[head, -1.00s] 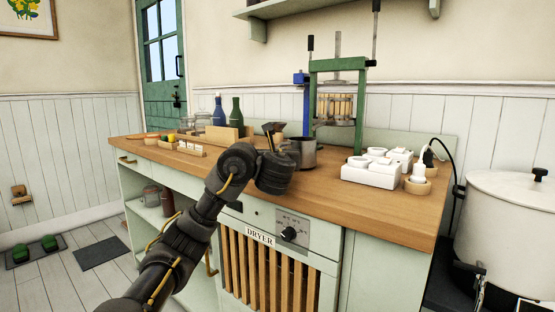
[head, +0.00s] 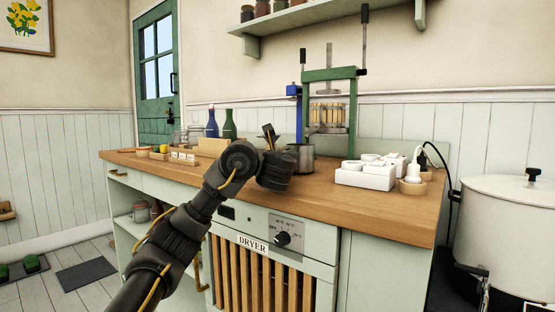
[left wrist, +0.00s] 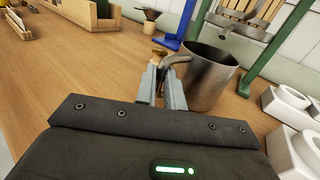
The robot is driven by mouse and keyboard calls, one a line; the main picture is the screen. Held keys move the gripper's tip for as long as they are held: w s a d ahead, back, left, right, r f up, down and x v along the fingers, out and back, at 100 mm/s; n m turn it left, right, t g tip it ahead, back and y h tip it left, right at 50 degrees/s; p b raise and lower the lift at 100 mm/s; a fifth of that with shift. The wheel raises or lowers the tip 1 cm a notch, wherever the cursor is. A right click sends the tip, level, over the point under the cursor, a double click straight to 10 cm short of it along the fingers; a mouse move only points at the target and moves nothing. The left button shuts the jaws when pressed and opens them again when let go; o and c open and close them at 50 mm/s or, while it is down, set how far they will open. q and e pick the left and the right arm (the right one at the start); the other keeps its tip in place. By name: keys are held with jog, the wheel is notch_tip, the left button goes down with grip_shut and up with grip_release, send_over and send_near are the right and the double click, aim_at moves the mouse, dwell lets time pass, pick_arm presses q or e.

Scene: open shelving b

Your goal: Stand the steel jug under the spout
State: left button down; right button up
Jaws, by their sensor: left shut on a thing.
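The steel jug (head: 303,158) is an open grey metal cup near the back of the wooden counter, upright, in front of the green-framed press (head: 329,75). In the left wrist view, the jug (left wrist: 205,82) is just right of my left gripper (left wrist: 165,80), whose fingers are shut on its curved handle. The press's slatted basket and tray (left wrist: 243,22) are above and behind the jug. The jug's base is close to the counter; contact is unclear. My right gripper is not in view.
White blocks (head: 365,179) stand right of the jug, with a plug in a wooden cup (head: 412,187). Bottles (head: 228,124) and a wooden box (head: 212,147) are to the left. A blue post (left wrist: 183,28) stands close behind the jug. The counter's front (head: 385,215) is clear.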

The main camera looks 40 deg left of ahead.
pick_arm(q)
jog(key=shift+f, duration=0.4)
dwell(0.3)
jog(key=c, duration=1.4)
grip_release()
